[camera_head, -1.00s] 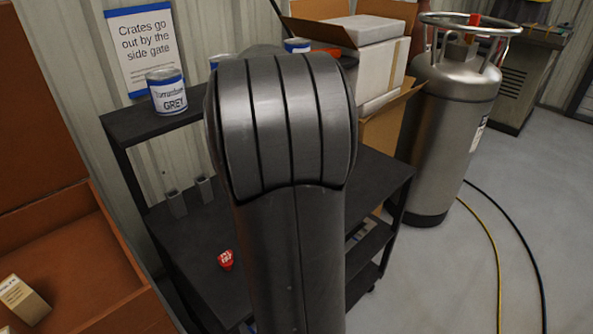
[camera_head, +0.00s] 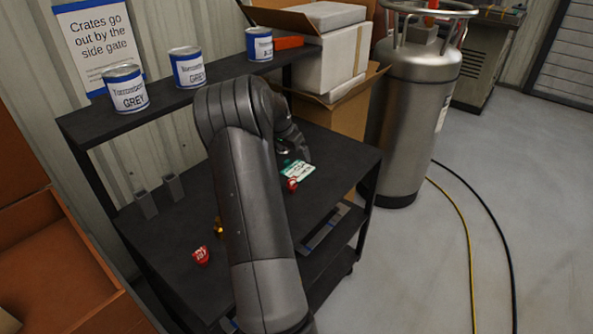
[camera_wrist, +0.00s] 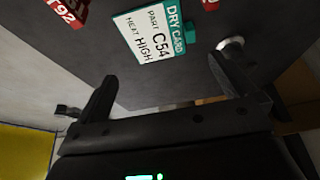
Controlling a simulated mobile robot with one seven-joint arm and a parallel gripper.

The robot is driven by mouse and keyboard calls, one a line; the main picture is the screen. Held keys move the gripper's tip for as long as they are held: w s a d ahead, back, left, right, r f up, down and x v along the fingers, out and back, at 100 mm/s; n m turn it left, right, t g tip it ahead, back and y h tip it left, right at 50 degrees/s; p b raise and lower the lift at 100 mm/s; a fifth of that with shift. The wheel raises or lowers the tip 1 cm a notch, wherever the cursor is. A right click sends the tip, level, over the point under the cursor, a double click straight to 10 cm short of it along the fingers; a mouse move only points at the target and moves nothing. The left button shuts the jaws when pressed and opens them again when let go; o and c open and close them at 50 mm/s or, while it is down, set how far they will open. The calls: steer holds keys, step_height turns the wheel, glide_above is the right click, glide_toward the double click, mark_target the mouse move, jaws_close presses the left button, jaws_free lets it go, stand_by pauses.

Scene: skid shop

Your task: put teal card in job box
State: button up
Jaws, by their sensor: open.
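The teal card (camera_head: 298,170), white with a teal band, is on the black cart's top, just beyond my gripper. In the wrist view the teal card (camera_wrist: 148,34) reads "DRY CARD, PART C54, HEAT HIGH" and lies ahead of the fingertips. My gripper (camera_wrist: 166,76) is open, with nothing between its fingers. In the head view my arm hides much of the gripper (camera_head: 290,145). The orange-brown open box (camera_head: 95,285) at the left looks like the job box; much of its inside is out of frame.
Red tags lie on the cart (camera_head: 330,165), one (camera_head: 292,184) near the card and one (camera_head: 202,256) near the front, beside a small yellow item (camera_head: 218,226). Paint cans (camera_head: 125,88) stand on the upper shelf. A steel cylinder (camera_head: 412,110) and cartons (camera_head: 325,55) stand behind right.

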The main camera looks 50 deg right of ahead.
mark_target(299, 167)
steer(key=x, duration=0.7)
steer(key=shift+w+a+f, duration=0.1)
steer(key=shift+a+f, duration=0.1)
steer(key=shift+f, duration=0.05)
steer(key=shift+c, duration=0.2)
steer(key=c, duration=0.7)
steer(key=shift+o, duration=0.2)
steer(key=shift+r, duration=0.1)
steer(key=shift+r, duration=0.5)
steer(key=r, duration=0.2)
steer(key=s+r, duration=0.1)
steer(key=shift+s+d+r, duration=0.1)
steer(key=shift+d+r, duration=0.05)
steer(key=shift+r, duration=0.25)
steer(key=s+d+r, duration=0.1)
steer(key=s+r, duration=0.5)
steer(key=s, duration=0.4)
steer(key=shift+d, duration=0.4)
